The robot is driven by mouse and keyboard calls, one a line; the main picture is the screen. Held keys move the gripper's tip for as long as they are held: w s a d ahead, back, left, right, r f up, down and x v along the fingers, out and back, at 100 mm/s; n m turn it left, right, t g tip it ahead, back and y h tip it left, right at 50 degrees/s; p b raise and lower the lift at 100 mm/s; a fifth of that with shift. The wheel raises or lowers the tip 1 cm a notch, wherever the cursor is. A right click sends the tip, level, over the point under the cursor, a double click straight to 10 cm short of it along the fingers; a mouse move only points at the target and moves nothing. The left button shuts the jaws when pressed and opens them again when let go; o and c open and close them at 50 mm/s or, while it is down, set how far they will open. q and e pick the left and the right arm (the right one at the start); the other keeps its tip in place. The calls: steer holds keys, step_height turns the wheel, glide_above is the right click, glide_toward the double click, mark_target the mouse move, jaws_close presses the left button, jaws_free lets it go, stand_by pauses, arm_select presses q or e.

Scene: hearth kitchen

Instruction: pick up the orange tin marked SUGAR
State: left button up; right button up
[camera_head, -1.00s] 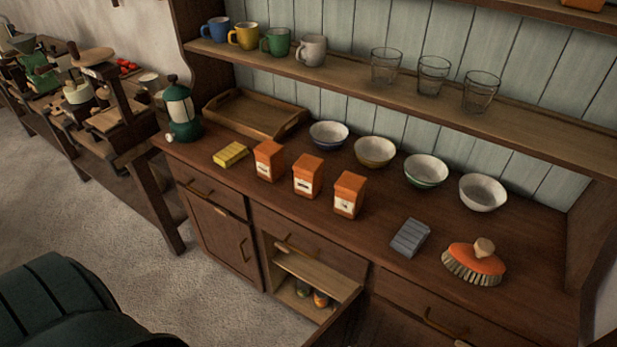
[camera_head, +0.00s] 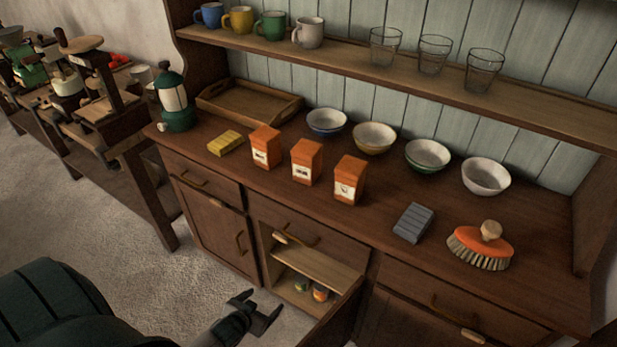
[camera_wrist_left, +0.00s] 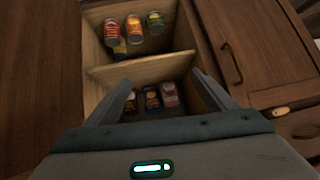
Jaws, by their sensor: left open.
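Three orange tins stand upright in a row on the wooden counter: a left one (camera_head: 266,147), a middle one (camera_head: 306,161) and a right one (camera_head: 349,180). Each has a pale label with dark marks, too small to read, so I cannot tell which says SUGAR. My left gripper (camera_head: 262,307) is open and empty, low in front of the cabinet and well below the tins. In the left wrist view its two fingers (camera_wrist_left: 160,84) are spread, with the cupboard's inside beyond them. No orange tin from the counter shows there. My right gripper is not in view.
The open cupboard (camera_head: 316,268) holds several small cans, and its door (camera_head: 335,318) sticks out beside my gripper. A yellow block (camera_head: 225,143), bowls (camera_head: 374,137), a grey block (camera_head: 413,223) and a brush (camera_head: 480,246) share the counter. A shelf (camera_head: 400,83) overhangs behind.

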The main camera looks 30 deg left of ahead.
arm_select(q)
steer(key=w+a+r+t, duration=0.1)
steer(key=w+r+t, duration=0.1)
steer(key=w+r, duration=0.35)
steer(key=w+r+t+b, duration=0.1)
steer(key=w+r, duration=0.1)
steer(key=r, duration=0.7)
steer(key=w+a+r+t, duration=0.1)
steer(key=w+r+t, duration=0.15)
steer(key=r, duration=0.55)
step_height(320, 180, up, 18)
steer(key=w+d+t, duration=0.2)
steer(key=t, duration=0.1)
steer(key=shift+h+b, duration=0.3)
steer(key=shift+b, duration=0.05)
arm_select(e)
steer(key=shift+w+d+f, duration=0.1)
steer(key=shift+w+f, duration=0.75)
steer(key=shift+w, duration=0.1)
arm_select(q)
steer(key=shift+f, duration=0.1)
